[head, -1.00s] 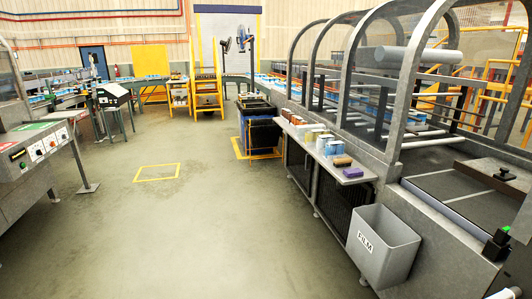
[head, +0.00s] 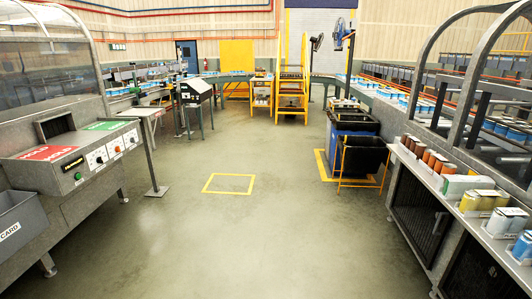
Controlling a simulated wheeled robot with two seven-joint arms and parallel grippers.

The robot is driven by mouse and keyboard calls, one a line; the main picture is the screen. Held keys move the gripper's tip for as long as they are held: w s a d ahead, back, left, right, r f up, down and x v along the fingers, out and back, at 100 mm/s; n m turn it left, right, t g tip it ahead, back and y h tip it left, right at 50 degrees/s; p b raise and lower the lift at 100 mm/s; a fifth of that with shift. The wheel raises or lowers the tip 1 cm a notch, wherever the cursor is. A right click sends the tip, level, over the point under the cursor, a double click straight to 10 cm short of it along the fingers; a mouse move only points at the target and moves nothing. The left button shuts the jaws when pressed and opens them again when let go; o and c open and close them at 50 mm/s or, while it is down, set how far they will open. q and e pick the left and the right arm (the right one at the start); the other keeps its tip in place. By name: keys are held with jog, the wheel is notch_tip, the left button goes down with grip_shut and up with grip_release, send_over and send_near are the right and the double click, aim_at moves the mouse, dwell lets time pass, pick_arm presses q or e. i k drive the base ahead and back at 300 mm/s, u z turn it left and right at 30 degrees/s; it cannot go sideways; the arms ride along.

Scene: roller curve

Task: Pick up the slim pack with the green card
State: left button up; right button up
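A steel shelf (head: 449,187) on the right machine carries a row of packs. Orange-brown packs (head: 436,161) stand at its far end. A white pack with a pale green side (head: 463,187) comes nearer, then a yellow and white pack (head: 484,200), then blue and white packs (head: 507,221) by the right edge. I cannot tell whether any of these is the slim pack with the green card. Neither of my grippers is in view.
A machine with red and green panels (head: 106,126) stands left, with a grey CARD bin (head: 18,224) at its front. A black bin (head: 364,158) in a yellow frame stands before the right machine. The middle floor around a yellow marked square (head: 229,184) is clear.

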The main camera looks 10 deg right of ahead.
aim_at(451, 187)
jog(key=z, duration=0.2)
jog(key=i, duration=2.25)
jog(key=z, duration=1.45)
jog(key=i, duration=1.25)
jog(key=z, duration=0.65)
